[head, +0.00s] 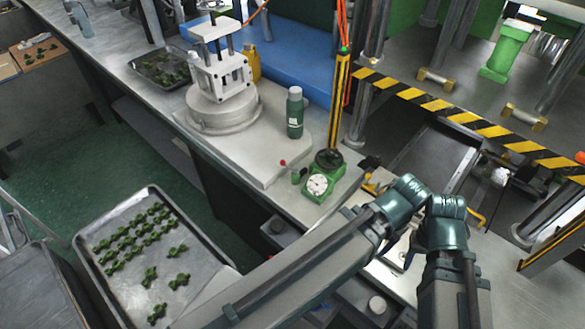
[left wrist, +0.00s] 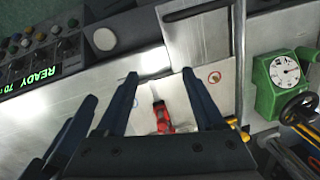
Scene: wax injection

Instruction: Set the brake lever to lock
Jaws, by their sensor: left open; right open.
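The brake lever, with a red handle (left wrist: 162,117), shows in the left wrist view above a pale metal plate. It lies between the fingers of my left gripper (left wrist: 157,78), which is open. The fingers are apart from the handle on both sides. A small round red-ringed mark (left wrist: 215,77) is on the plate to the right of the lever. In the head view my arms hide the lever. My right gripper (head: 410,249) shows only as small dark parts beside the teal joints, largely covered; it is open.
A green box with a dial gauge (head: 318,184) stands on the bench beyond my arm. A green bottle (head: 295,112) and a white clamp device (head: 221,75) stand further back. A tray (head: 110,270) of green parts is at left. A black-yellow striped edge (head: 480,128) borders the machine.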

